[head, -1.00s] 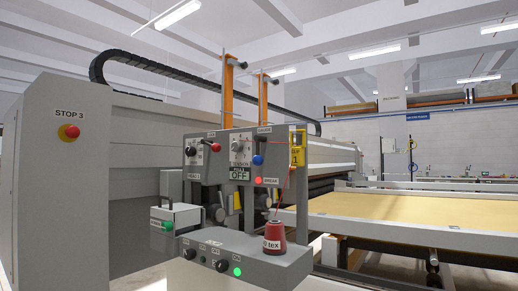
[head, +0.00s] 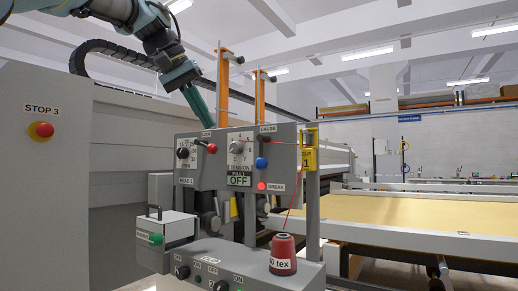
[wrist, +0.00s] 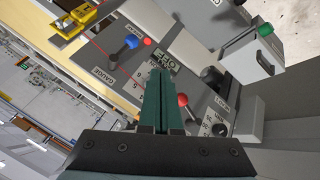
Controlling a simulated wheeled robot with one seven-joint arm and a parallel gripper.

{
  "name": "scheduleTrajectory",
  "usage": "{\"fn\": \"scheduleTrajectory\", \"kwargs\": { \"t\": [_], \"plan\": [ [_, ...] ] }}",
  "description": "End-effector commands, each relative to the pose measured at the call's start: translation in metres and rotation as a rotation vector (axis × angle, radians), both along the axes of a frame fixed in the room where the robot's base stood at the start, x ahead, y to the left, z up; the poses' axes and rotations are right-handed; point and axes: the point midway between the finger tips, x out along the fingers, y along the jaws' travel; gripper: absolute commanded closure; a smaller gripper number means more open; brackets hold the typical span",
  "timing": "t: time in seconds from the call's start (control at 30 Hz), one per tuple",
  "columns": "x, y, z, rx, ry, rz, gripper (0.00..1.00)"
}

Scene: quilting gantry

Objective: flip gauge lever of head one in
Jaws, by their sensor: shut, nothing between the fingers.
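The gauge lever (head: 262,161) has a blue ball and hangs down under the GAUGE label on the grey head one panel (head: 218,187). In the wrist view the lever (wrist: 129,42) shows its blue ball and dark stem, apart from my fingers. My gripper (head: 206,122) is shut and empty, its green fingers pointing down at the panel's top edge, left of the gauge lever. In the wrist view my gripper (wrist: 159,72) lies over the panel between the gauge lever and a red-balled lever (wrist: 183,100). Whether the fingertips touch the panel is unclear.
A red-knobbed lever (head: 212,148) and a tension dial (head: 238,147) sit left of the gauge lever. A yellow clip (head: 309,158) carries red thread to a cone (head: 283,254) in front. Two orange posts (head: 260,98) rise behind the panel.

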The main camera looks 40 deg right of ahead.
Motion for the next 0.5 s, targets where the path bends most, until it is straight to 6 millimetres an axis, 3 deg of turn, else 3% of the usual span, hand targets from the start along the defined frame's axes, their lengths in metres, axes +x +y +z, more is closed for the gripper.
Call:
{"fn": "scheduleTrajectory", "kwargs": {
  "t": [0.13, 0.5],
  "plan": [
    [-0.0088, -0.0028, 0.0106, -0.011, -0.001, -0.024, 1.0],
    [-0.0088, -0.004, 0.0089, -0.011, -0.001, -0.024, 1.0]
  ]
}}
